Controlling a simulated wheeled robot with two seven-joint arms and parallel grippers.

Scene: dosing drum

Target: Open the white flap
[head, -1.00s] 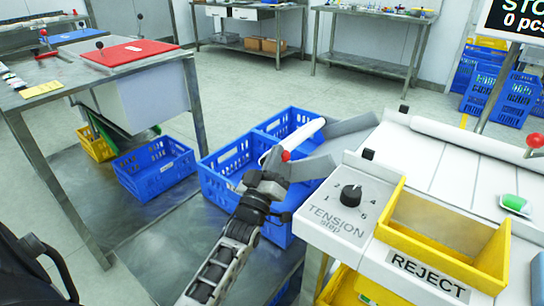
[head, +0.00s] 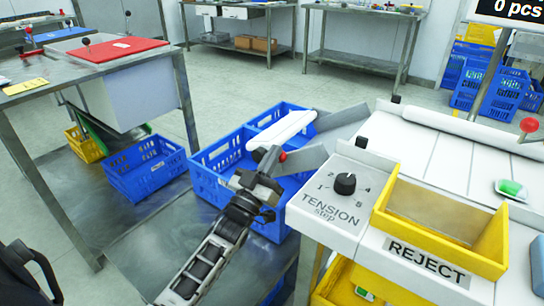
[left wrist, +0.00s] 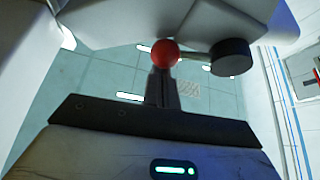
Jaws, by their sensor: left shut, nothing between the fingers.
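The white flap (head: 283,128) is a narrow white panel at the left end of the white machine, above the blue crates. A red ball knob (head: 283,157) sits by its near edge. My left gripper (head: 268,162) is at the knob, its fingers shut and empty. In the left wrist view the red ball (left wrist: 165,53) is at the fingertips (left wrist: 163,75), with a rod running to a black cylinder on the right. Contact between fingers and ball cannot be told. A pale surface fills the top of that view. My right gripper is out of view.
Grey metal chute plates (head: 340,118) lie beside the flap. The machine has a TENSION dial (head: 345,183) and a yellow REJECT bin (head: 385,221). Blue crates (head: 207,181) stand below. A steel table (head: 30,95) with a red board (head: 117,48) is at left.

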